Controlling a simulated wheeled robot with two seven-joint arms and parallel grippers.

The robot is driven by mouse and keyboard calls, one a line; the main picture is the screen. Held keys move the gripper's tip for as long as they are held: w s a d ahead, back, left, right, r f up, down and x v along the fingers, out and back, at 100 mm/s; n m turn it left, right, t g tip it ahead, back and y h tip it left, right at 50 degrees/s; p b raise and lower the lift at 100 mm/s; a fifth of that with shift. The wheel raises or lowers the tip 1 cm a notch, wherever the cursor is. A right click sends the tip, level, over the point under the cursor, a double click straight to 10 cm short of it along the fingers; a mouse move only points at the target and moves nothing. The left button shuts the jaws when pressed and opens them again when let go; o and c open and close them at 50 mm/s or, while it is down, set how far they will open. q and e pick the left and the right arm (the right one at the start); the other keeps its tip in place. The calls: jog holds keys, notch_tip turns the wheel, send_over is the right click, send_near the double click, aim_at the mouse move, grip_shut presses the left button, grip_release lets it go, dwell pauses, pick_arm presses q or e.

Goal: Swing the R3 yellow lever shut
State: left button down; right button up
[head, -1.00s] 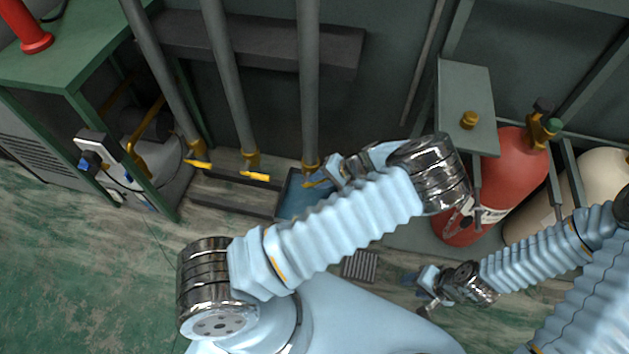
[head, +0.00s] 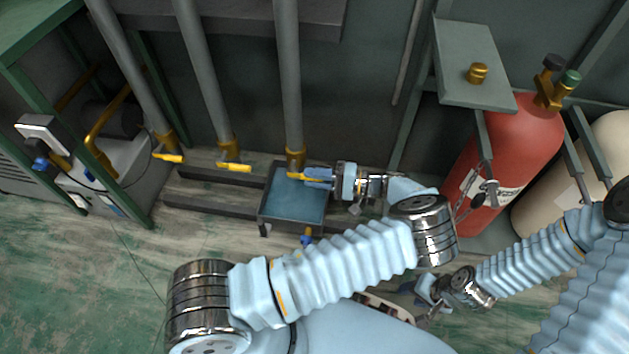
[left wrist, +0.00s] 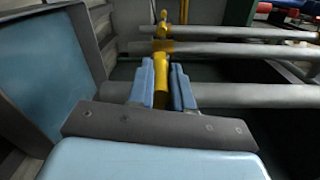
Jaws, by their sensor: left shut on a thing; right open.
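Three grey pipes end in brass valves with yellow levers; no label is readable. The left lever (head: 168,157) and middle lever (head: 234,168) point right. The lever of the rightmost pipe, taken as R3 (head: 294,176), points right into my left gripper (head: 318,178). In the left wrist view its yellow handle (left wrist: 161,84) sits between the blue fingers (left wrist: 162,90), which are shut on it. The fingers hide part of the lever in the head view. My right gripper (head: 428,300) is open and empty, low at the right, away from the valves.
A blue-floored tray (head: 293,203) stands below the rightmost valve. A red cylinder (head: 510,150) and a cream cylinder (head: 575,185) stand at the right. A green-framed bench with a machine (head: 95,160) is at the left. Open floor (head: 110,270) lies front left.

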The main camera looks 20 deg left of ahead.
pick_arm(q)
jog(key=shift+f+y+b, duration=0.25)
jog(key=shift+y+b, duration=0.05)
dwell(0.4)
jog(key=c, duration=1)
grip_release()
jog(key=shift+c, duration=0.2)
jog(key=b+v, duration=0.1)
jog(key=v, duration=1.2)
jog(key=shift+w+d, duration=0.2)
jog(key=shift+d, duration=0.15)
